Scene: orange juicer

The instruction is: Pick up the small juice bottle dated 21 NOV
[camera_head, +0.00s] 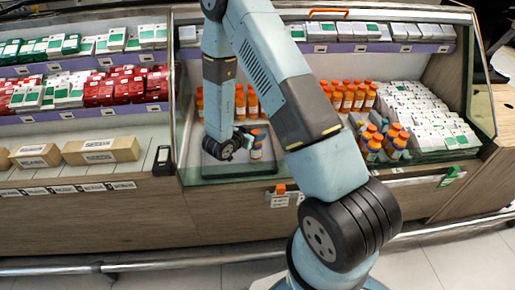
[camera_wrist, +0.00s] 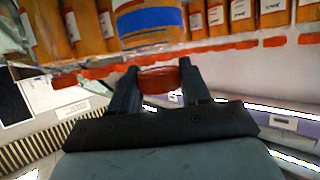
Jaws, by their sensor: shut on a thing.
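My gripper (camera_head: 243,138) is at the front of the glass-sided display case, beside a small orange bottle (camera_head: 256,150). In the wrist view my gripper (camera_wrist: 160,80) has its two dark fingers on either side of the bottle's orange-red cap, shut on it. The bottle (camera_wrist: 150,22) shows there with a white label and a blue band, its body reaching out of the picture at the top. I cannot read a date on it. In the head view I cannot tell whether its base touches the case floor.
Rows of orange bottles (camera_head: 347,97) stand behind the gripper. A cluster of bottles with blue bands (camera_head: 385,145) stands to the right, near white cartons (camera_head: 425,115). The case's front glass rim (camera_head: 225,182) runs close below the gripper.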

